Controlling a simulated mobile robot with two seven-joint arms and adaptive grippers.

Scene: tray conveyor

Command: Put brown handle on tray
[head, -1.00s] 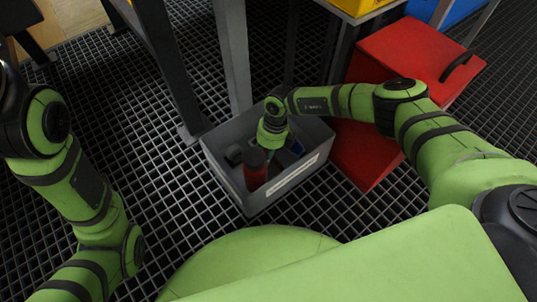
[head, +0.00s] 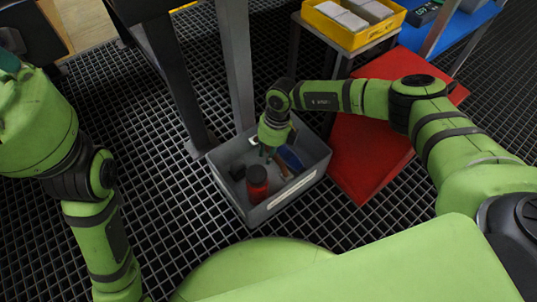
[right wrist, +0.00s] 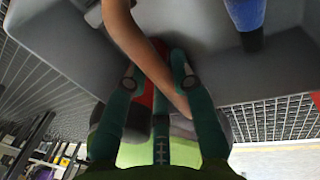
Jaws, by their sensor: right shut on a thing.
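The brown handle (right wrist: 150,55) is a long, smooth, curved piece crossing the right wrist view. My right gripper (right wrist: 157,78) is shut on it, with the green fingers on either side. In the head view my right gripper (head: 270,153) is down inside a grey bin (head: 236,203) on the floor. A small brown part of the handle (head: 284,169) shows beside the fingers there. Only a teal bit of my left gripper (head: 8,65) shows at the left edge; its fingers are cut off. No tray can be made out clearly.
The bin also holds a red cylinder with a black top (head: 257,184), a blue item (head: 291,158) and a dark item (head: 237,172). A red box (head: 365,150) stands close on the right. Grey table legs (head: 235,70) rise behind the bin. A yellow crate (head: 345,32) is farther back.

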